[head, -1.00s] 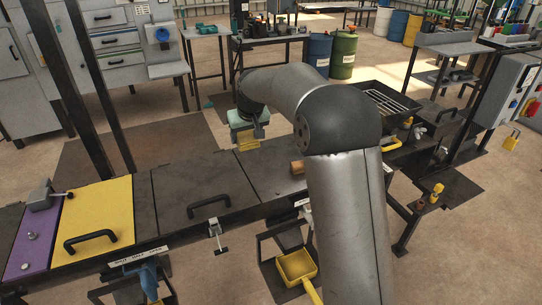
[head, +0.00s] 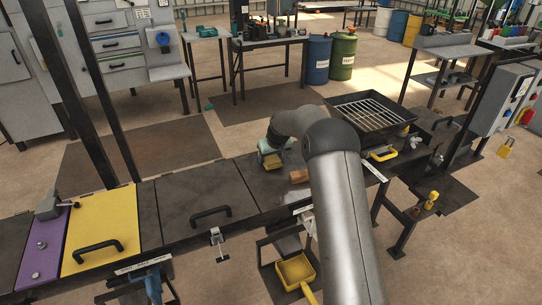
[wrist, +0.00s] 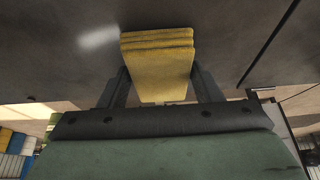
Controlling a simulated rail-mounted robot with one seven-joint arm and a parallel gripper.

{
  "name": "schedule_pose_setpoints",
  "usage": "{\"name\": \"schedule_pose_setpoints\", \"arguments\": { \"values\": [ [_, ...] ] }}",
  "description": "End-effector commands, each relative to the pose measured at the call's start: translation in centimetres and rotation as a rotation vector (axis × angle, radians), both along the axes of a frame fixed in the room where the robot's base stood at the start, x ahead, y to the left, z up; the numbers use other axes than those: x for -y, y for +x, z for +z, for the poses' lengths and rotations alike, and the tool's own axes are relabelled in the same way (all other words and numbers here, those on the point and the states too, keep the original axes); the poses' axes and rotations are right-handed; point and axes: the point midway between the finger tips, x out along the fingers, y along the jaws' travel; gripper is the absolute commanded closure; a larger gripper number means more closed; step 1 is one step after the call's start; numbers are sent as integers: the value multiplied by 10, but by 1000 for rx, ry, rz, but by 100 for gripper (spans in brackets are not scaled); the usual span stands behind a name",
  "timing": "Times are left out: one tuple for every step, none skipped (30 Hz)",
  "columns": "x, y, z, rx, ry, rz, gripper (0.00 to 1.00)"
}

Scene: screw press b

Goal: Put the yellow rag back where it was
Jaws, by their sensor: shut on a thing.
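The yellow rag, a folded stack of layers (wrist: 157,50), sits between the two dark fingers of my gripper (wrist: 160,85) in the wrist view. The fingers press on its left and right sides. My forearm stands in front of part of the bench. I cannot tell whether the rag touches the surface.
A small wooden block (head: 298,176) lies on the bench just right of the rag. A black tray with a grill (head: 372,112) stands farther right, with a yellow-handled item (head: 383,154) near it. The yellow panel (head: 105,225) and dark handle plate at left are mostly clear.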

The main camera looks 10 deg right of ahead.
Motion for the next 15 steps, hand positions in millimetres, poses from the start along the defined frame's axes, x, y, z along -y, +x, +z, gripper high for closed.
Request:
{"name": "schedule_pose_setpoints", "arguments": {
  "values": [
    [0,0,-3,1,0,0,67],
    [0,0,-4,2,-1,1,67],
    [0,0,-4,3,-1,1,67],
    [0,0,-4,3,-1,1,67],
    [0,0,-4,3,-1,1,67],
    [0,0,-4,3,-1,1,67],
    [0,0,-4,3,-1,1,67],
    [0,0,-4,3,-1,1,67],
    [0,0,-5,2,0,0,67],
    [0,0,-7,2,0,0,67],
    [0,0,-8,2,0,0,67],
    [0,0,-8,2,0,0,39],
    [0,0,-7,2,0,0,31],
    [0,0,-7,2,0,0,22],
    [0,0,-7,2,0,0,20]
  ]
}}
